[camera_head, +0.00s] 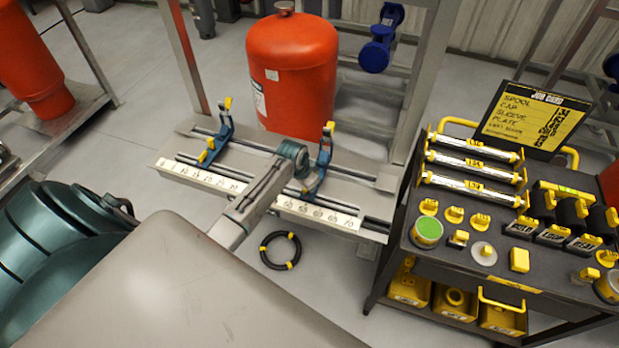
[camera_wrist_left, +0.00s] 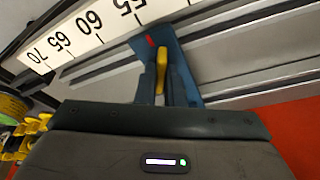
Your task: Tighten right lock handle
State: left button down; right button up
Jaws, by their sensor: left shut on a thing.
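The right clamp (camera_head: 321,165) is a blue bracket on the rails of the grey bench (camera_head: 350,170), with a yellow tip at its top. In the left wrist view the same blue clamp (camera_wrist_left: 182,55) has a yellow lock handle (camera_wrist_left: 162,58) and a small red mark. My left gripper (camera_wrist_left: 162,88) has its fingers shut on the yellow lock handle. In the head view my left wrist reaches the near left side of the clamp and hides the contact. My right gripper does not show.
A similar blue left clamp (camera_head: 217,132) stands on the same rails. A numbered ruler (camera_head: 315,215) runs along the front edge. A red tank (camera_head: 292,75) stands behind. A black ring (camera_head: 280,250) lies on the floor. A loaded cart (camera_head: 470,262) stands at the right.

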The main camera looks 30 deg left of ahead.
pick_arm(q)
jog(key=shift+n+y, duration=0.3)
jog(key=shift+n, duration=0.5)
jog(key=shift+n+y, duration=0.5)
jog(key=shift+n, duration=1.3)
jog(key=shift+n, duration=0.3)
jog(key=c, duration=1.5)
grip_release()
jog(key=shift+c, duration=0.2)
jog(key=shift+r, duration=3.55)
